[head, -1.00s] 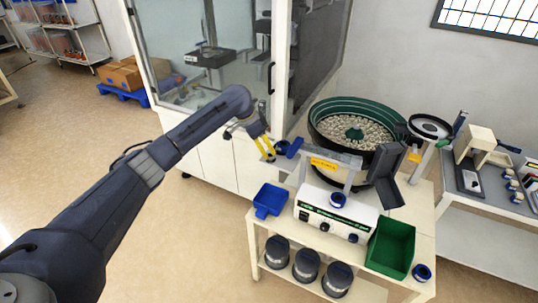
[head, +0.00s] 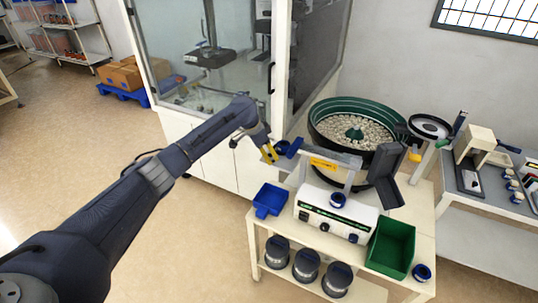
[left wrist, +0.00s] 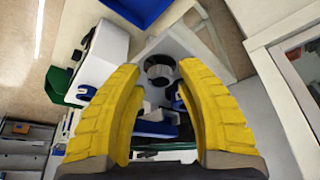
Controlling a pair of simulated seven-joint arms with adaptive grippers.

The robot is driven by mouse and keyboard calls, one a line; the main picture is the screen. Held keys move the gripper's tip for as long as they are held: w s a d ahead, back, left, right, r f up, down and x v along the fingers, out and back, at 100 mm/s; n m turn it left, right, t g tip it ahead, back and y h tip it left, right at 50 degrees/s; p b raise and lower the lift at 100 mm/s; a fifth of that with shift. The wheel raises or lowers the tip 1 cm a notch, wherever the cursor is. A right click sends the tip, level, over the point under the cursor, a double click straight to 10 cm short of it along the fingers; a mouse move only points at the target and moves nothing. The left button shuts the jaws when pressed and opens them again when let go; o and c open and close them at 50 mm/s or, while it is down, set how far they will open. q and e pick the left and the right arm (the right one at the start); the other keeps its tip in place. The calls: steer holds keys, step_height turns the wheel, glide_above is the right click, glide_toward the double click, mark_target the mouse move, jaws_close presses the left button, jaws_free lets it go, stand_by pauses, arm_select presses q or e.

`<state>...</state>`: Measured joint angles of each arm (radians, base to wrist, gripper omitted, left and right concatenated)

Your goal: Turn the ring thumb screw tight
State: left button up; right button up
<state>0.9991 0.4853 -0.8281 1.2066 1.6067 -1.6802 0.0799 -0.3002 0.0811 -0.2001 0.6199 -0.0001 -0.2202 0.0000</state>
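My left gripper (head: 269,153) is at the left end of the feeder track (head: 325,156), close beside a blue part (head: 289,147) there. In the left wrist view its two yellow fingers (left wrist: 159,68) stand apart, with a dark ring-shaped piece (left wrist: 158,74) on a grey block (left wrist: 182,45) visible between the tips. Blue parts (left wrist: 156,128) show nearer the palm. I cannot tell for certain which of these is the ring thumb screw, or whether a finger touches it. My right gripper is not in view.
The green bowl feeder (head: 350,104) stands behind the track. The white control box (head: 335,213), blue bin (head: 270,200) and green bin (head: 391,247) are on the cart in front. A glass cabinet (head: 215,60) is behind my left arm. The floor left of the cart is clear.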

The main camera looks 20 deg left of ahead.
arm_select(q)
jaws_close()
steer(key=shift+r, duration=0.15)
steer(key=shift+w+m+g+h, duration=0.1)
steer(key=shift+m+g+h, duration=0.3)
steer(key=shift+m, duration=0.9)
steer(key=shift+d, duration=0.1)
steer(key=shift+c, duration=0.7)
jaws_free()
steer(key=shift+d, duration=0.1)
steer(key=o, duration=0.5)
steer(key=shift+a, duration=0.2)
steer(key=shift+o, duration=0.2)
steer(key=v, duration=1.1)
steer(key=shift+r, duration=0.4)
